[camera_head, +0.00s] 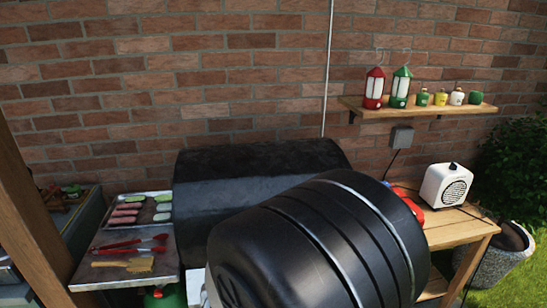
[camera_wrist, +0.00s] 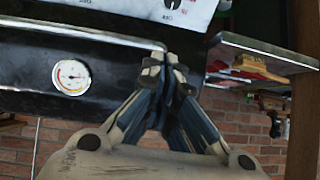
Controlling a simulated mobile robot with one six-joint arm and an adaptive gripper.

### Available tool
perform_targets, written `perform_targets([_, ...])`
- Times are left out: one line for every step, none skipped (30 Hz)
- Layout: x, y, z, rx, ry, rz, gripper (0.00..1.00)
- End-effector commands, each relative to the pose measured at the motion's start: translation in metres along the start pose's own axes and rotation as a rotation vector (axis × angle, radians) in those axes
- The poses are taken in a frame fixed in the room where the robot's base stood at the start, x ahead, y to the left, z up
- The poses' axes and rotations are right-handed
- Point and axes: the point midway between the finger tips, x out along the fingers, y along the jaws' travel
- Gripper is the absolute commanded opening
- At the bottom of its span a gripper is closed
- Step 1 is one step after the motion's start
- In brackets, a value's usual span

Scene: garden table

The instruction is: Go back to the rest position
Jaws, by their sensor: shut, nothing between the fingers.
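My gripper (camera_wrist: 166,75) shows in the wrist view with its fingertips together and nothing between them. It is in front of a black grill lid (camera_wrist: 120,62) with a round temperature gauge (camera_wrist: 71,77); the wrist picture is upside down. I cannot tell how far it is from the lid. In the head view the black grill (camera_head: 255,165) stands against the brick wall, and my large dark arm link covers its front right part. My gripper is hidden in the head view.
Left of the grill, a side shelf (camera_head: 104,272) holds red tongs (camera_head: 120,245), a brush (camera_head: 140,264) and a tray of food (camera_head: 137,212). On the right a wooden table (camera_head: 455,227) carries a white speaker (camera_head: 446,186). A wall shelf (camera_head: 410,111) holds two lanterns (camera_head: 373,88).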

Motion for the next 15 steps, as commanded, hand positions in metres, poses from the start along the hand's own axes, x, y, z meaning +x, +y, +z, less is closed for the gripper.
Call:
perform_targets([-0.018,0.013,-0.019,0.033,-0.014,-0.02,0.0])
perform_targets([-0.028,0.019,-0.026,0.046,-0.031,-0.034,0.0])
perform_targets([-0.042,0.028,-0.033,0.059,-0.055,-0.05,0.0])
perform_targets([-0.053,0.035,-0.037,0.067,-0.072,-0.059,0.0])
perform_targets([-0.065,0.042,-0.041,0.075,-0.089,-0.067,0.0])
perform_targets([-0.081,0.052,-0.045,0.081,-0.111,-0.076,0.0])
perform_targets([-0.094,0.06,-0.046,0.086,-0.129,-0.079,0.0])
perform_targets([-0.107,0.068,-0.047,0.091,-0.145,-0.081,0.0])
perform_targets([-0.124,0.079,-0.047,0.094,-0.167,-0.08,0.0])
perform_targets([-0.138,0.088,-0.046,0.096,-0.186,-0.077,0.0])
perform_targets([-0.152,0.097,-0.044,0.098,-0.203,-0.071,0.0])
perform_targets([-0.17,0.108,-0.04,0.099,-0.225,-0.061,0.0])
perform_targets([-0.184,0.117,-0.036,0.101,-0.245,-0.05,0.0])
perform_targets([-0.198,0.126,-0.031,0.103,-0.263,-0.038,0.0])
perform_targets([-0.217,0.138,-0.024,0.106,-0.287,-0.017,0.0])
